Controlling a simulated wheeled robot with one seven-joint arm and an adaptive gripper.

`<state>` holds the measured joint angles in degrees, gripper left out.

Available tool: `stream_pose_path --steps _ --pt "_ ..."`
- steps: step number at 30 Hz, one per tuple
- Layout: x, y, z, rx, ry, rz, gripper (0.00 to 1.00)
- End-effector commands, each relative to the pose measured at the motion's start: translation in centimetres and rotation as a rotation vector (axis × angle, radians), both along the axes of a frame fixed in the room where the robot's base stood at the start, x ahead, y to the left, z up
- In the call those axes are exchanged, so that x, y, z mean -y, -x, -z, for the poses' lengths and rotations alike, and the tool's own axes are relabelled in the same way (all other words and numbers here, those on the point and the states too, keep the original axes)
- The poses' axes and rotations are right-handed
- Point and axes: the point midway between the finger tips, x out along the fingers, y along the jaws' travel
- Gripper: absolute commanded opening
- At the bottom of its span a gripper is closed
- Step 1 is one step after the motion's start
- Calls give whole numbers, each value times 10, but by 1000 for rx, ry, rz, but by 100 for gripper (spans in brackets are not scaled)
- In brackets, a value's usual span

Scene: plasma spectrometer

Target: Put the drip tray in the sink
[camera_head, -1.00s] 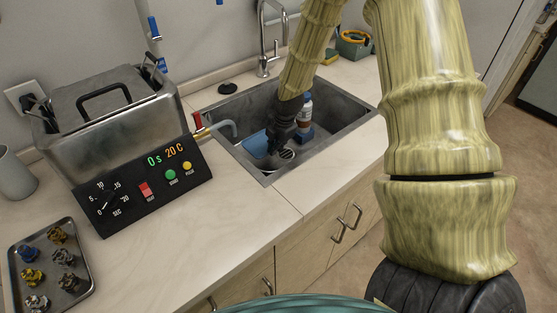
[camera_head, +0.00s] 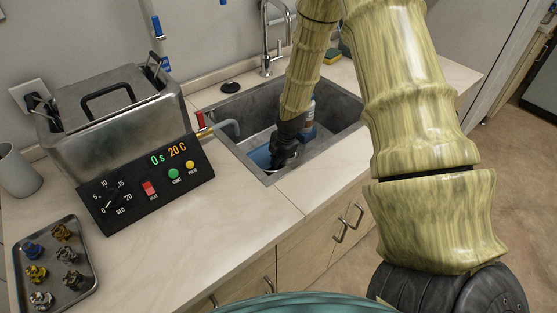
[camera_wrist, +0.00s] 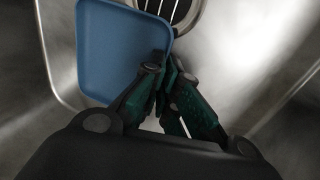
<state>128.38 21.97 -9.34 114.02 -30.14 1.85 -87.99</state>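The drip tray is a shallow blue tray (camera_head: 261,157) inside the grey metal sink (camera_head: 352,112), partly hidden by my gripper (camera_head: 279,165). In the wrist view the tray (camera_wrist: 112,45) fills the upper left, close to the sink floor and partly over the round drain grate (camera_wrist: 178,8). My gripper's green fingers (camera_wrist: 172,72) are drawn close together at the tray's right edge, one on each side of the rim, so they look shut on it. I cannot tell whether the tray rests fully on the sink floor.
A bottle with a blue base (camera_head: 308,125) stands in the sink behind my arm. A metal bath with a control panel (camera_head: 145,185) stands left of the sink. A tray of small coloured parts (camera_head: 82,283) lies at the front left. The counter before the panel (camera_head: 225,235) is bare.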

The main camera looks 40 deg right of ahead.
Motion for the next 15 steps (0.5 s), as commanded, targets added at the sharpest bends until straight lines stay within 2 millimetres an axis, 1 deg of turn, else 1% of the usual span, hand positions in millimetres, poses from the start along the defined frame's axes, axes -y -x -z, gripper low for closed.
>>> stream_pose_path --steps 7,9,11,15 --pt "0 0 3 0 0 -1 0" --pt "0 0 2 0 0 -1 15" --pt "0 0 3 0 0 -1 26" --pt "0 0 3 -1 0 0 27"
